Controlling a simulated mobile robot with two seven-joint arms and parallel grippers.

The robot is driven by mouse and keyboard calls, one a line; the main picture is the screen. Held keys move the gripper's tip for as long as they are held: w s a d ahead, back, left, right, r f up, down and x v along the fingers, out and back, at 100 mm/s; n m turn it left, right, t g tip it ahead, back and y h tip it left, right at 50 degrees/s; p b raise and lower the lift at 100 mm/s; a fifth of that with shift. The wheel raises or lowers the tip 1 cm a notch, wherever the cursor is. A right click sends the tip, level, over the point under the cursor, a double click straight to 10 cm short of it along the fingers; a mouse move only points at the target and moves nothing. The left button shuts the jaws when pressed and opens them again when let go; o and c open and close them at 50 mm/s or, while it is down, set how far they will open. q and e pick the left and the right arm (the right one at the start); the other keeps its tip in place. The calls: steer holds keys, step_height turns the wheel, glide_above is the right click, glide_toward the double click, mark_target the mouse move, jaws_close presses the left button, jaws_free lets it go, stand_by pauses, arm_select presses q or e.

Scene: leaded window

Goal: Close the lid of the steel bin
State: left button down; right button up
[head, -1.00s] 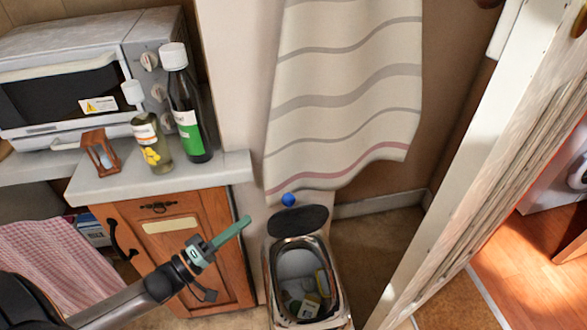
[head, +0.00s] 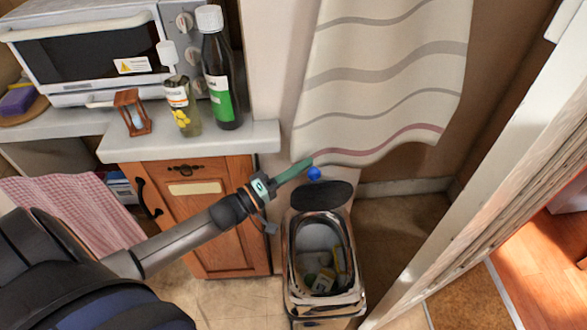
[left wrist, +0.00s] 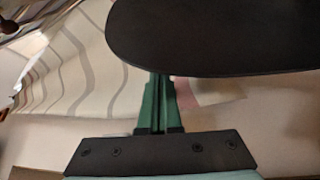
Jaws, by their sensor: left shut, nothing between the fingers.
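The steel bin (head: 290,290) stands on the floor, open, with packets and other items inside. Its dark oval lid (head: 320,195) is raised at the back of the opening, by the curtain. In the left wrist view the lid (left wrist: 215,38) fills the upper right as a large dark shape. My left gripper (head: 309,163) has green fingers, shut and empty, just above and left of the lid in the head view. In the left wrist view the fingertips (left wrist: 160,77) overlap the lid's lower edge; I cannot tell whether they touch. My right gripper is out of view.
A small blue ball (head: 314,173) shows beside the fingertips. A striped curtain (head: 385,80) hangs behind the lid. A wooden cabinet (head: 215,240) stands left of the bin, under a counter with bottles (head: 222,85). A white door frame (head: 480,180) is at right.

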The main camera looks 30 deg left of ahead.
arm_select(q)
steer(key=shift+s+d, duration=0.1)
stand_by(0.3)
steer(key=shift+s+d+f+m+h, duration=0.2)
steer(key=shift+s+d+m+h, duration=0.1)
steer(key=shift+s+d+m, duration=0.4)
steer(key=s+d+f+m+h+b, duration=0.4)
steer(key=s+d+f+m+b, duration=0.2)
steer(key=s, duration=0.5)
steer(key=shift+d+f+m+h+b, duration=0.35)
steer(key=shift+d+f+m, duration=0.4)
steer(key=shift+f+m, duration=0.25)
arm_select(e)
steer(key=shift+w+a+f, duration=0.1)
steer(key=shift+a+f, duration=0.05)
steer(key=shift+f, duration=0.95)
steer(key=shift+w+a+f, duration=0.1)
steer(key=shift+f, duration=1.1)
